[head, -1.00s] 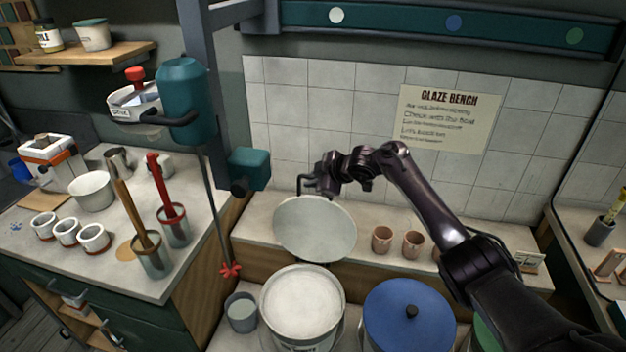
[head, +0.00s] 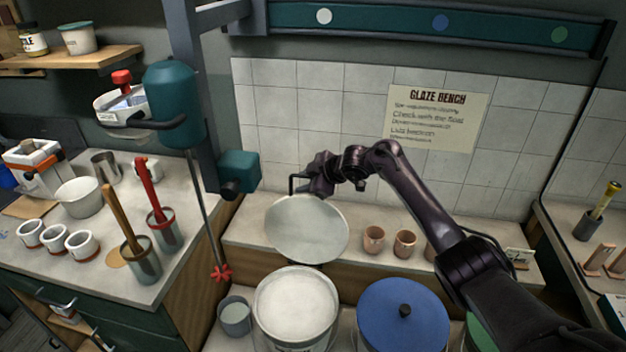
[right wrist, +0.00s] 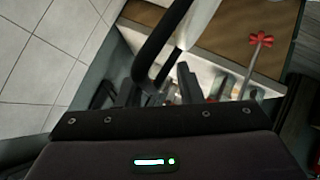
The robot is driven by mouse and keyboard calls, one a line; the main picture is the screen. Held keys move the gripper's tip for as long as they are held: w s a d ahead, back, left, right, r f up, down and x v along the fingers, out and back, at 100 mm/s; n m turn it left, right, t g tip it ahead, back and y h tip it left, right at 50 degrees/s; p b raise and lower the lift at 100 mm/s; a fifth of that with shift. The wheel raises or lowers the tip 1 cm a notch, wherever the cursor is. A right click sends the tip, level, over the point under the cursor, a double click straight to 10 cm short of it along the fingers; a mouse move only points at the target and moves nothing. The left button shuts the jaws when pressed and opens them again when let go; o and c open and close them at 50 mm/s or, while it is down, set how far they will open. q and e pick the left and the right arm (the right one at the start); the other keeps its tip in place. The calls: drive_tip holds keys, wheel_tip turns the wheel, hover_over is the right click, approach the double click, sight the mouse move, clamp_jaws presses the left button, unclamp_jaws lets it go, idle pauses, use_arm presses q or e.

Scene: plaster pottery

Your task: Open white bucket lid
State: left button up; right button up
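The white bucket (head: 297,306) stands at the front of the bench, its top uncovered and pale contents showing. Its round pale lid (head: 307,229) is in the air, tilted, above and behind the bucket and apart from it. In the right wrist view, part of the white lid (right wrist: 203,20) shows beside a dark curved bar, close to the fingers. My left gripper is not in view.
A blue-lidded bucket (head: 403,318) stands right of the white one, and a small grey pail (head: 235,316) stands left. Clay cups (head: 374,240) sit on the ledge (head: 250,232) behind.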

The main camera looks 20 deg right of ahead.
drive_tip(key=b+v, duration=0.1)
drive_tip(key=v, duration=0.5)
drive_tip(key=shift+s+d, duration=0.2)
drive_tip(key=shift+s, duration=0.05)
drive_tip(key=shift+r, duration=0.1)
